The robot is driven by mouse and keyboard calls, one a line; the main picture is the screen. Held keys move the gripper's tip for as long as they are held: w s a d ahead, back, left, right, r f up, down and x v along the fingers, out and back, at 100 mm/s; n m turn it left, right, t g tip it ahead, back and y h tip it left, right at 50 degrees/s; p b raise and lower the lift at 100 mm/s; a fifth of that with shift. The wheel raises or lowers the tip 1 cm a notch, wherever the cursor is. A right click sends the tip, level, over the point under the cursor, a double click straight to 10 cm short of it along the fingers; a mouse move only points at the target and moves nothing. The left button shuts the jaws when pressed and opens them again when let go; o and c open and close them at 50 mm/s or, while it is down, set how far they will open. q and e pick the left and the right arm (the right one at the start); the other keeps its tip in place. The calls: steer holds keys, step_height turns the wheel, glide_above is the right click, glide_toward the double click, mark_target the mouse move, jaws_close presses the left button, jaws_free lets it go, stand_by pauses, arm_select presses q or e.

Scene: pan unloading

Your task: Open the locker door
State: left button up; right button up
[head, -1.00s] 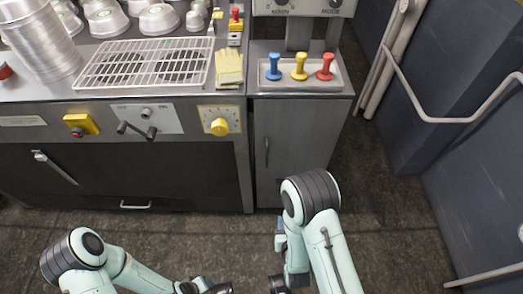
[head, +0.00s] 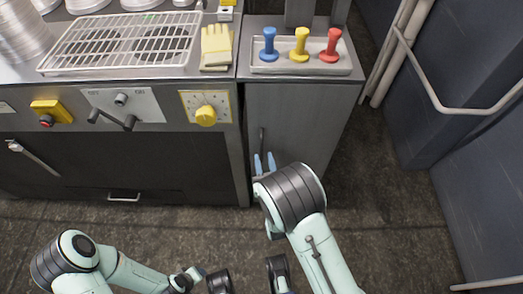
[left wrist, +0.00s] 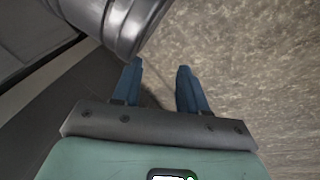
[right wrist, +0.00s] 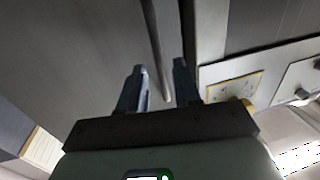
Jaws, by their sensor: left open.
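The locker is the grey cabinet with a closed door (head: 296,125) at the centre right of the head view. Its dark vertical bar handle (head: 262,140) is near the door's left edge. My right gripper (head: 264,163) is open with blue fingertips at the lower part of the handle. In the right wrist view, the handle (right wrist: 155,45) runs down between the open fingers; I cannot tell whether they touch it. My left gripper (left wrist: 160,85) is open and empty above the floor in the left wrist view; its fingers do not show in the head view.
A tray (head: 300,68) with blue, yellow and red tampers stands on top of the locker. The counter at left carries a wire rack (head: 120,45), gloves (head: 216,45) and a yellow knob (head: 206,115). A pale rail (head: 440,105) lines the right wall. Floor (head: 395,200) right of the locker is clear.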

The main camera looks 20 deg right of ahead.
mark_target(262, 153)
steer(key=shift+w+d+b, duration=0.2)
steer(key=shift+w+b, duration=0.1)
steer(key=shift+w, duration=1.85)
jaws_close()
steer(key=shift+s, duration=0.1)
